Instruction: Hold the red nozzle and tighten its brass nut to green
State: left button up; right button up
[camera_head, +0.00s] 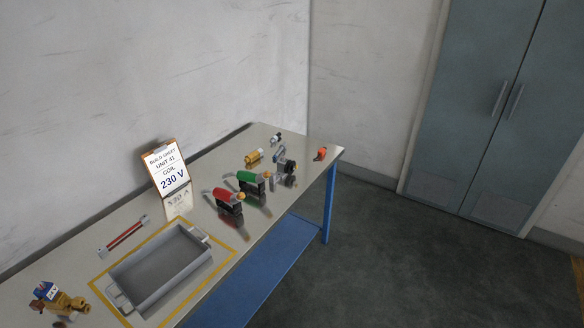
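The red nozzle (224,196) lies on the bench, right of the build sheet, with a dark part under its red body. A small brass-coloured piece (240,197) shows at its right end and looks like its brass nut. It is too small to tell how tight it is, and no green mark can be made out on it. A similar green nozzle (247,178) lies just behind it, close by but seemingly apart. Neither of my grippers is in view, and nothing is seen touching the red nozzle.
A grey tray (133,300) stands inside a yellow outline at the bench front. A red-and-grey tool (124,236), brass valve (62,302) and build sheet (164,167) reading 230 V surround it. Several fittings and an orange item (320,153) lie at the far end. Floor right is clear.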

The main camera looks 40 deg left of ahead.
aim_at(241, 196)
jog(key=i, duration=2.25)
jog(key=i+u, duration=0.3)
jog(key=u, duration=0.2)
jog(key=i+l+u, duration=0.15)
jog(key=u, duration=0.35)
jog(key=i+l+u, duration=0.25)
jog(key=u, duration=0.25)
jog(key=i+l, duration=0.05)
